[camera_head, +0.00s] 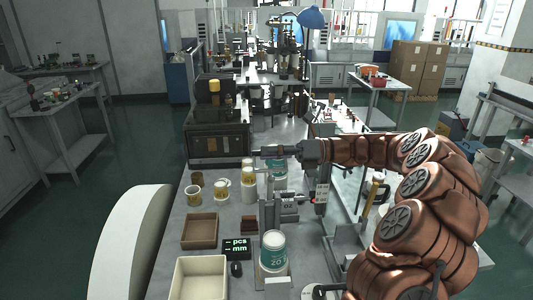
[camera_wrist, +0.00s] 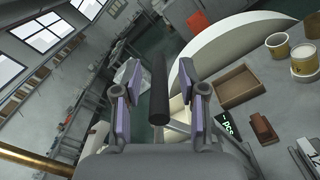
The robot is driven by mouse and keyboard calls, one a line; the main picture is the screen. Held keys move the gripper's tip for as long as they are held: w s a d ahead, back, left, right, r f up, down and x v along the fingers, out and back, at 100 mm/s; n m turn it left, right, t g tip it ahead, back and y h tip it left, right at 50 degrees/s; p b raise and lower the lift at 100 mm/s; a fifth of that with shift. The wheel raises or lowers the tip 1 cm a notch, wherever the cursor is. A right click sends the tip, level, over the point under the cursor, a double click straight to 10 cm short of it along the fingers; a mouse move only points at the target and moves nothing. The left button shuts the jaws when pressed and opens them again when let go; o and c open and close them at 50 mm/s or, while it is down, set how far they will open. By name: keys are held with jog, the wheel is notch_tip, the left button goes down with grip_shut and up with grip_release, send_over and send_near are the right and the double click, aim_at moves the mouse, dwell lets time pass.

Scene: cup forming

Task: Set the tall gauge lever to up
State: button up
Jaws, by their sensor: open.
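My gripper (camera_head: 264,151) reaches in from the right, above the bench, and points left. In the wrist view my gripper (camera_wrist: 158,82) is open, with its two padded fingers apart. A dark rod (camera_wrist: 159,92) shows between the fingers, apart from both pads; I cannot tell whether it is the gauge lever. An upright grey gauge stand (camera_head: 321,192) with a pale scale and a small red part stands below my wrist. Its lever is not clearly visible, so I cannot tell its position.
A black display (camera_head: 237,248) with green text, a brown tray (camera_head: 199,243), a cream tray (camera_head: 177,290) and a white-and-green cup (camera_head: 273,263) are on the bench. Several yellow-and-white cups (camera_head: 221,189) stand farther back. A dark machine (camera_head: 216,133) is behind them.

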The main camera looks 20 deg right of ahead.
jog(key=v, duration=0.6)
jog(key=shift+d, duration=0.1)
jog(key=shift+c, duration=0.3)
